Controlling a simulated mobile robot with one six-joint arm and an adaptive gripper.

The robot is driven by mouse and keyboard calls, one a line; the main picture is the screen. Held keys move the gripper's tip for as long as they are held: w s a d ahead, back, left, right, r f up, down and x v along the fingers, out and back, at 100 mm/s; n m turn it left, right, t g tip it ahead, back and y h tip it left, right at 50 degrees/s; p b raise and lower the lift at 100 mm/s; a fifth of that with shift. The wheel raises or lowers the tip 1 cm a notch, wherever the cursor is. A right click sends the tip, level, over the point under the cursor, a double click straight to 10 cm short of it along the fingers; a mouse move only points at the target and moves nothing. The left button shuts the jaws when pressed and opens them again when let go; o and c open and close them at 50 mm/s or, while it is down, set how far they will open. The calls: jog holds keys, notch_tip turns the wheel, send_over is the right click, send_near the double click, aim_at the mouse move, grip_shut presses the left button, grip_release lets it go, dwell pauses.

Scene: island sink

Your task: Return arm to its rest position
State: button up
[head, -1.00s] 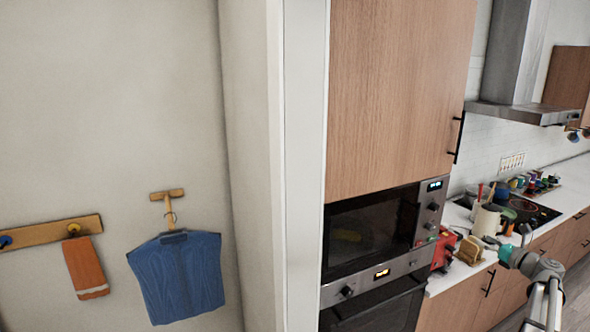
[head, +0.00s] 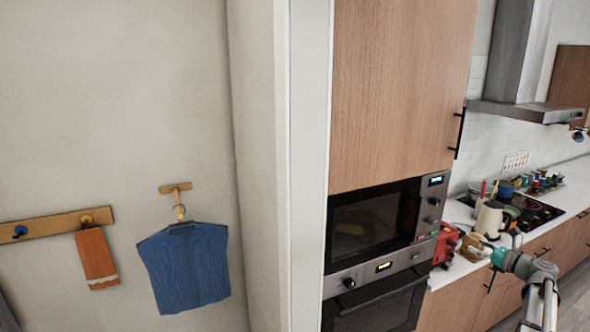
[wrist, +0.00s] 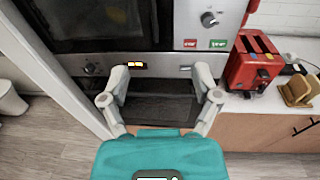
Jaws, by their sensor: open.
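My gripper (wrist: 161,103) is open and empty in the wrist view, its two pale fingers spread in front of the oven (wrist: 160,105). In the head view my arm shows at the lower right, its teal part beside the counter's front edge. Nothing is between the fingers.
A microwave (head: 375,222) sits above the oven in a tall wooden cabinet. A blue garment (head: 186,268) and an orange towel (head: 97,258) hang on the left wall.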

jog(key=s+a+f+n+g+b, duration=0.3)
jog(key=a+f+n, duration=0.45)
jog(key=a, duration=0.65)
jog(key=s+a+f+n+g+b, duration=0.1)
jog(key=a+f+n+g+b, duration=0.2)
jog(key=a+f+n+g, duration=0.8)
jog(key=s+a+f+n+h+b, duration=0.4)
jog(key=s+a+f+n, duration=0.2)
jog(key=s+a, duration=0.2)
jog(key=s+a+f+n+g+h+b, duration=0.1)
jog(key=s+a+f+n+h+b, duration=0.3)
jog(key=s+a, duration=0.5)
notch_tip(320, 180, down, 3)
jog(key=shift+a+r+n, duration=0.1)
jog(key=shift+a+n, duration=0.7)
jog(key=shift+n, duration=0.25)
